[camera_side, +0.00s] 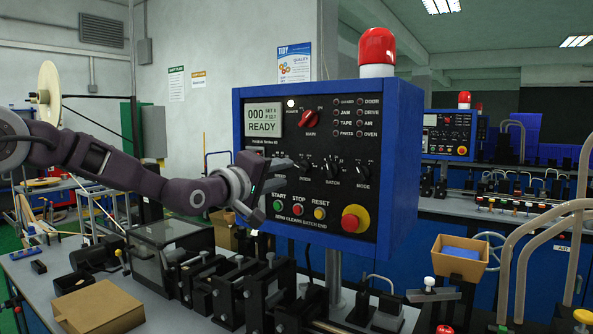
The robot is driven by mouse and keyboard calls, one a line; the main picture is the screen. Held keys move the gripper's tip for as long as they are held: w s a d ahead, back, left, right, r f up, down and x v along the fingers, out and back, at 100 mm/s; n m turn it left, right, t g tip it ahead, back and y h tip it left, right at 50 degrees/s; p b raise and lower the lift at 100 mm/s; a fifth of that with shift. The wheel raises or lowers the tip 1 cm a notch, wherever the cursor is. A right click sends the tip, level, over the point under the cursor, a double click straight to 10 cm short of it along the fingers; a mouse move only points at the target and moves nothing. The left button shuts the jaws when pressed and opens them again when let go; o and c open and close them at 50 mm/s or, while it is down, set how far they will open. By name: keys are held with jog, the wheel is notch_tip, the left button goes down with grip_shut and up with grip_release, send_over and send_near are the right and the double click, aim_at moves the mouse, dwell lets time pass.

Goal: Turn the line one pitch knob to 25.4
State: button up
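The blue-framed control panel (398,180) stands upright in the middle of the view. A row of black knobs crosses its black face. The pitch knob (304,166) is second from the left; its scale and pointer are too small to read. My gripper (277,183) is in front of the panel's left part, left of the pitch knob, and partly covers the leftmost knob. The display (263,120) reads "000" and "READY".
Green start (278,205), red stop (298,209) and yellow reset (319,213) buttons sit below the knobs. A red emergency button (354,218) is at lower right, a red main knob (308,118) above. A cardboard box (100,307) and black fixtures crowd the bench below.

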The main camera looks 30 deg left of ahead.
aim_at(301, 168)
jog(key=w, duration=0.6)
jog(key=shift+w, duration=0.4)
grip_shut()
